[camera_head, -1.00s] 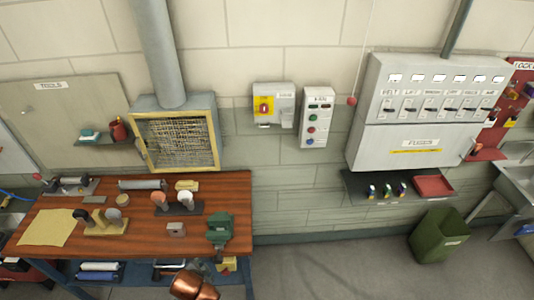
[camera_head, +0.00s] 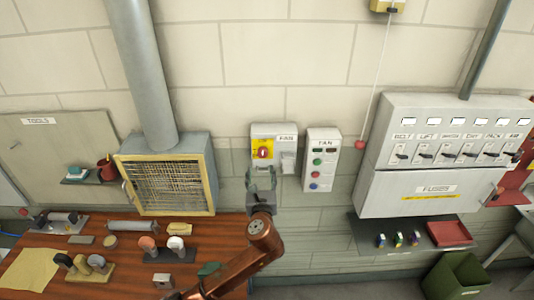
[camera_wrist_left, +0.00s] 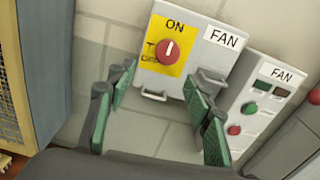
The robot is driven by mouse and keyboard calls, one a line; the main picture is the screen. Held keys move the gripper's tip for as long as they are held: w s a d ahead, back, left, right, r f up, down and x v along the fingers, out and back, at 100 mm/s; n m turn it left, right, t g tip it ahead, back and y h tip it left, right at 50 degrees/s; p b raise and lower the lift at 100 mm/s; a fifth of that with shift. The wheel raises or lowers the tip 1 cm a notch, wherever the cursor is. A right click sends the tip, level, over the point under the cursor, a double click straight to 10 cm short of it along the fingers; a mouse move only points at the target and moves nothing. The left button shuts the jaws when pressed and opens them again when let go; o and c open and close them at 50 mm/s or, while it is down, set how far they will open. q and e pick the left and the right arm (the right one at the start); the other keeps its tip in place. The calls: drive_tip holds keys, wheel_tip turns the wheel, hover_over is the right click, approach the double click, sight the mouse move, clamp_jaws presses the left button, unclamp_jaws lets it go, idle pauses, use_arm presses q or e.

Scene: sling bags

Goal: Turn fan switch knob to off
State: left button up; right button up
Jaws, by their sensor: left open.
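The fan switch is a grey box (camera_head: 289,142) on the wall, labelled FAN, with a yellow plate and a red knob (camera_head: 263,152). In the left wrist view the knob (camera_wrist_left: 168,52) has a white line pointing up towards ON; the lower lettering is partly covered by the knob and hard to read. My left gripper (camera_head: 262,172) is open and empty, just below the knob in the head view. In the left wrist view its green-padded fingers (camera_wrist_left: 158,80) stand apart, with the knob beyond and above the gap, not touched. My right gripper is not in view.
A FAN button box (camera_head: 322,160) hangs just right of the switch. A yellow-framed grille box (camera_head: 205,180) is on the left, above a wooden workbench (camera_head: 130,262). A fuse cabinet (camera_head: 425,185) is further right. A cord with a red ball (camera_head: 360,145) hangs between.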

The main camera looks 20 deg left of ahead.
sight(263, 155)
use_arm(q)
drive_tip(key=shift+m, duration=0.3)
drive_tip(key=w, duration=0.2)
drive_tip(key=w+r, duration=0.1)
drive_tip(key=w, duration=0.1)
drive_tip(key=shift+w+a+r+p, duration=0.1)
drive_tip(key=shift+w+a+p, duration=0.1)
drive_tip(key=shift+p, duration=0.2)
drive_tip(key=shift+x, duration=1.1)
drive_tip(key=shift+w+a, duration=0.15)
drive_tip(key=shift+w, duration=0.5)
drive_tip(key=c, duration=1.2)
drive_tip(key=shift+o, duration=0.2)
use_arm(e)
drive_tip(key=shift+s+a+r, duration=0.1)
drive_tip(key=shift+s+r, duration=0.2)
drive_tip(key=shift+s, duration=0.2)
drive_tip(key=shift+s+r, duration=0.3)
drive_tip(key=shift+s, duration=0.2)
